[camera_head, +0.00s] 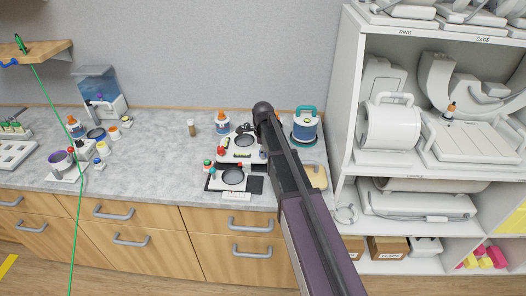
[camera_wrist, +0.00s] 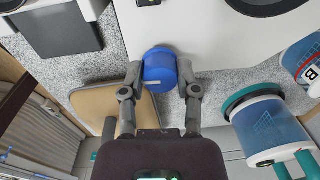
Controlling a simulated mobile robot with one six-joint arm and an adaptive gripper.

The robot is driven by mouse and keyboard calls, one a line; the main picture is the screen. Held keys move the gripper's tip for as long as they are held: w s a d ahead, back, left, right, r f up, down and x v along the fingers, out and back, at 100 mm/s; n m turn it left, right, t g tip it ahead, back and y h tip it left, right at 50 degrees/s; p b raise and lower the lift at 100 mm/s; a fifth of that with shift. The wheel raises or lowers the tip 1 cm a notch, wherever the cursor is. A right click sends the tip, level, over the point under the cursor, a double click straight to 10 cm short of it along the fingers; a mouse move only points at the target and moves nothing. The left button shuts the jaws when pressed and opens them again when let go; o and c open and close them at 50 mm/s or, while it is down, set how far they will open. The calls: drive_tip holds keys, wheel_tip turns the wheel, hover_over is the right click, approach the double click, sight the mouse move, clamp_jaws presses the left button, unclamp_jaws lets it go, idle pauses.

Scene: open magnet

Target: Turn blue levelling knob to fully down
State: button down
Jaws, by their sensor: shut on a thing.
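The blue levelling knob (camera_wrist: 160,70) is a short cylinder with a small pale mark on its side, in the upper middle of the wrist view. My gripper (camera_wrist: 159,84) has one grey finger on each side of it and is shut on it. The knob stands at the edge of a white instrument plate (camera_wrist: 195,28). In the head view the white instrument (camera_head: 228,154) sits on the counter beside my arm. My arm hides the gripper there, and I cannot make out the knob's turn position.
A tan board (camera_wrist: 110,115) lies close to the left finger. A blue container with a teal rim (camera_wrist: 268,130) stands to the right; it also shows in the head view (camera_head: 305,125). A white shelf unit (camera_head: 345,100) stands right of the counter. The counter's left middle (camera_head: 155,160) is fairly clear.

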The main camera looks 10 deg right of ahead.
drive_tip(key=shift+s+m, duration=0.1)
drive_tip(key=shift+m, duration=1.3)
drive_tip(key=shift+c, duration=1.7)
unclamp_jaws()
drive_tip(key=shift+n, duration=0.4)
